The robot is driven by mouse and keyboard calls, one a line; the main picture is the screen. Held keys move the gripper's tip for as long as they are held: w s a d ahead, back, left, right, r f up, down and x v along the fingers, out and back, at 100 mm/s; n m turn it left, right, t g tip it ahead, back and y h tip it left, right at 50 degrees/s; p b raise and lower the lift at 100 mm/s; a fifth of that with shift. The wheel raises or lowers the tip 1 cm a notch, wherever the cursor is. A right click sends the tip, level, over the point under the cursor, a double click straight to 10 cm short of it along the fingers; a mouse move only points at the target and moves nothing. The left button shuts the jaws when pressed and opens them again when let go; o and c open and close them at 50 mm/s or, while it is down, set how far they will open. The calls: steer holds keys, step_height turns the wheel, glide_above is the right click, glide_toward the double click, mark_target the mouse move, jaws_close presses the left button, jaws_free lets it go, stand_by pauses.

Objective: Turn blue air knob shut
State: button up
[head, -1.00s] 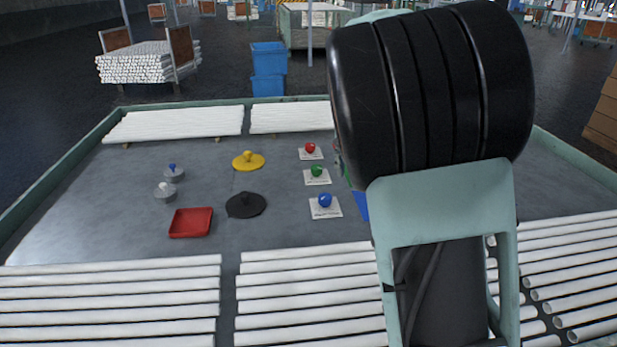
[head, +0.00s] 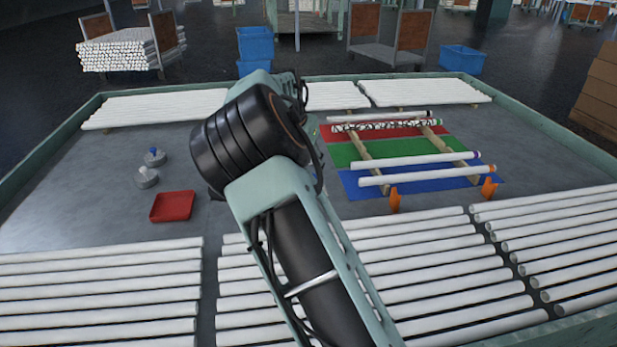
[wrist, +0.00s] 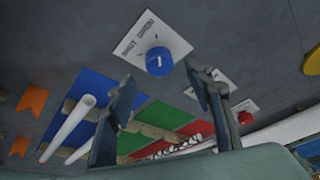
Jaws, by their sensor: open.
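The blue knob (wrist: 158,62) sits on a white square plate (wrist: 130,42) with dark lettering, in the wrist view's upper middle. A pale mark shows on its top. My gripper (wrist: 159,73) is open and empty, one finger low left of the knob and the other to its right. The knob appears beyond the fingertips; I cannot tell the remaining distance. The right finger partly covers another white plate. A red knob (wrist: 245,117) is further right. In the head view my arm hides the knobs and my gripper.
White tubes (head: 425,175) lie on wooden rests over red, green and blue mats, with orange markers (head: 394,200) in front. A red tray (head: 172,206) and small grey weights (head: 147,178) are at left. Tube rows line the front and back of the table.

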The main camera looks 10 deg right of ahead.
steer(key=x, duration=0.5)
steer(key=shift+b, duration=0.35)
steer(key=c, duration=1.2)
steer(key=shift+o, duration=0.2)
